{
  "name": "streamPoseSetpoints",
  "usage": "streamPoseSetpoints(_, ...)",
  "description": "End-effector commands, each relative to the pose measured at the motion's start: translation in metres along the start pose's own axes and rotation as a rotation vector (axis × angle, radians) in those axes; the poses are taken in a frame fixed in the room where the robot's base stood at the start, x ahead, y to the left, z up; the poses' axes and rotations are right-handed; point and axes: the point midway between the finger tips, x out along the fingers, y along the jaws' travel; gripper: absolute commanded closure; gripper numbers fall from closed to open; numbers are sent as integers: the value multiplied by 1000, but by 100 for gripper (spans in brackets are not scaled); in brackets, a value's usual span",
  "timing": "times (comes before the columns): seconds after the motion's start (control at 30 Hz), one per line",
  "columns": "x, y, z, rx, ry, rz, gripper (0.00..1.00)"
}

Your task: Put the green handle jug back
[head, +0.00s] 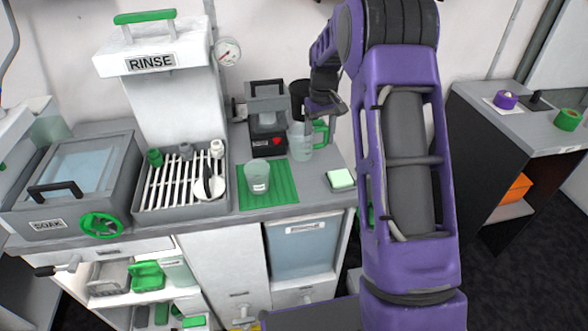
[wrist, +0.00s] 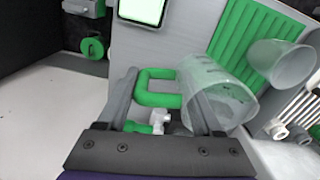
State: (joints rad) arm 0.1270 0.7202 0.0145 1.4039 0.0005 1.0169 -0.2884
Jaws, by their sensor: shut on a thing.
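The clear jug with a green handle (head: 300,143) is upright at the right of the countertop, just behind the right edge of the ribbed green mat (head: 281,195). I cannot tell whether its base touches the counter. My gripper (head: 322,112) is at its handle and shut on it. In the wrist view my gripper (wrist: 165,108) has the green handle (wrist: 157,88) between its fingers, with the clear jug body (wrist: 217,92) on the right. A second clear cup (head: 258,176) stands on the mat, and it also shows in the wrist view (wrist: 282,62).
A dark machine with a red heart (head: 267,118) stands behind the mat. A slatted drain rack (head: 180,178) is to the left. Past a floor gap, a side bench (head: 535,132) stands at right.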

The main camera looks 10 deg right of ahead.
Motion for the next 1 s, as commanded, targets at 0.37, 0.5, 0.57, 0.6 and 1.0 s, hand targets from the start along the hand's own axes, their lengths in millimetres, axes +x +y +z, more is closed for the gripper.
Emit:
streamPoseSetpoints(0.37,-12,25,6,175,3,-6,100)
streamPoseSetpoints(0.5,4,25,6,174,7,-5,100)
streamPoseSetpoints(0.57,8,25,5,173,7,-5,100)
streamPoseSetpoints(0.6,10,25,6,173,7,-5,100)
streamPoseSetpoints(1.0,58,25,6,173,7,-5,100)
